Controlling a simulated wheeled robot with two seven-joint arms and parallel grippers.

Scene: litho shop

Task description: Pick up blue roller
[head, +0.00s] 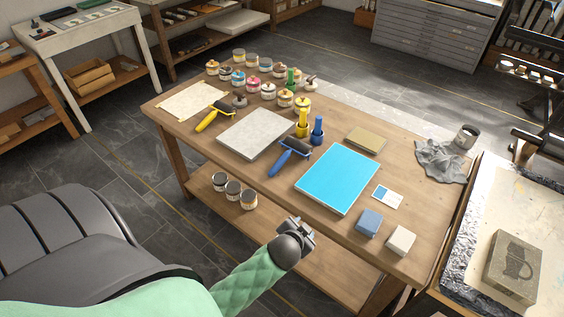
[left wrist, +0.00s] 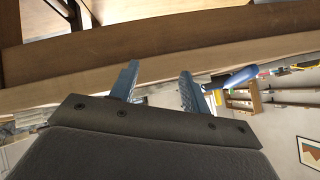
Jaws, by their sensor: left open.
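The blue roller (head: 282,161) lies on the wooden table, its blue handle toward the near edge and its dark drum toward the back. It lies between the grey slab and the bright blue sheet. My left gripper (head: 309,226) is in front of the table's near edge, apart from the roller. In the left wrist view its two fingers (left wrist: 158,88) are spread with nothing between them. A blue handle (left wrist: 238,77), apparently the blue roller's, shows just beyond the right-hand finger. My right gripper is not in view.
A yellow roller (head: 208,119) lies left of the grey slab (head: 254,133). The blue sheet (head: 338,180) lies to the right. Blue and yellow upright tools and several ink jars stand behind. The table's near edge (head: 290,212) lies between my left gripper and the roller.

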